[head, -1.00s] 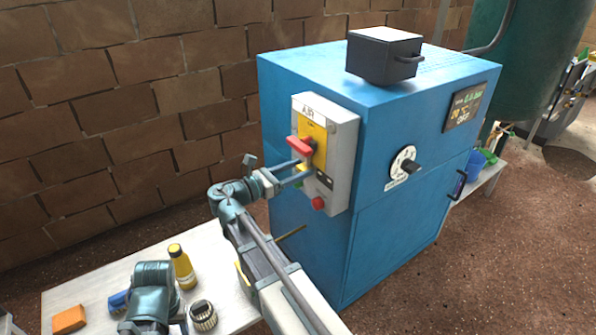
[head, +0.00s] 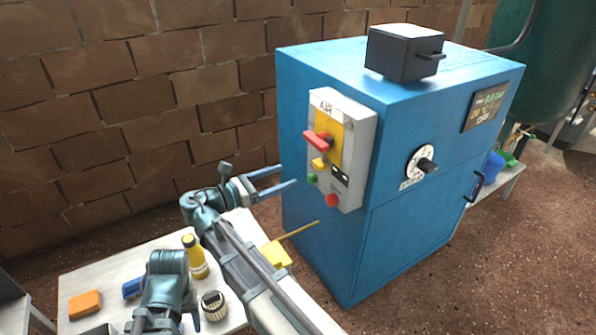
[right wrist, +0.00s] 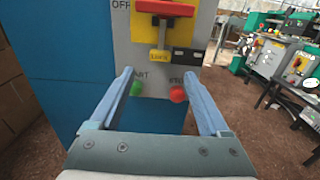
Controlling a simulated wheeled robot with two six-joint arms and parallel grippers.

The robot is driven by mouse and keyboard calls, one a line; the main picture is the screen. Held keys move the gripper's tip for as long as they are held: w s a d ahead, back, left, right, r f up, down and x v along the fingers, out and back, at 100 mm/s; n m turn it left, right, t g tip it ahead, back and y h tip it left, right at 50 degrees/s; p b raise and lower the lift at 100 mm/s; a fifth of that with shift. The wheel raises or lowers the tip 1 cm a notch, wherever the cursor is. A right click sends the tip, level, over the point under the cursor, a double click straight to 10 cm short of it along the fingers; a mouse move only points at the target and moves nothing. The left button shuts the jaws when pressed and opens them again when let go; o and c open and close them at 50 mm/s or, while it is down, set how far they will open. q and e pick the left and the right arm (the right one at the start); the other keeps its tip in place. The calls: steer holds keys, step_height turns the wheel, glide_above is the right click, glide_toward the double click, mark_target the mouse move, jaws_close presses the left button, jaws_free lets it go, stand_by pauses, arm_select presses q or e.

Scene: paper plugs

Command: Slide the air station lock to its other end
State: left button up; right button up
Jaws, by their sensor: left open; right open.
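The air station panel (head: 357,122) is a grey box on the blue cabinet. It has a red handle (head: 318,141) on a yellow plate. The yellow lock tab (head: 319,163) sits below the handle, at the left end of a black strip (head: 340,176); in the right wrist view the tab (right wrist: 160,57) reads LOCK. My right gripper (head: 288,176) is open and empty, left of and apart from the panel. In its wrist view the fingers (right wrist: 163,85) flank the green and red buttons, below the lock. My left gripper (head: 163,310) is open at the lower left, its fingers mostly hidden.
A white table (head: 112,262) holds an orange block (head: 85,304), a yellow bottle (head: 194,257) and a round basket-like cup (head: 214,306). A yellow thing with a thin rod (head: 277,254) lies near my right arm. A dial (head: 421,163) is on the cabinet's right face.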

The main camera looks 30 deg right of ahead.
steer(key=a, duration=0.3)
steer(key=shift+s+a, duration=0.15)
steer(key=shift+a, duration=0.05)
steer(key=shift+f, duration=0.1)
steer(key=s+f+m+g+y, duration=0.1)
steer(key=s+f+m+y, duration=0.4)
steer(key=f, duration=0.4)
steer(key=s+f+m+y, duration=0.2)
steer(key=f+m+y, duration=0.5)
steer(key=f, duration=0.3)
steer(key=s+a+f+m+y, duration=0.15)
steer(key=s+a, duration=0.25)
steer(key=a, duration=0.4)
steer(key=s+a+f+m+y, duration=0.1)
steer(key=s+a+m+y, duration=0.2)
steer(key=a, duration=0.6)
step_height(320, 180, up, 30)
steer(key=s+n+p, duration=0.1)
steer(key=p, duration=2.9)
steer(key=shift+s+g, duration=0.25)
steer(key=shift+g, duration=0.15)
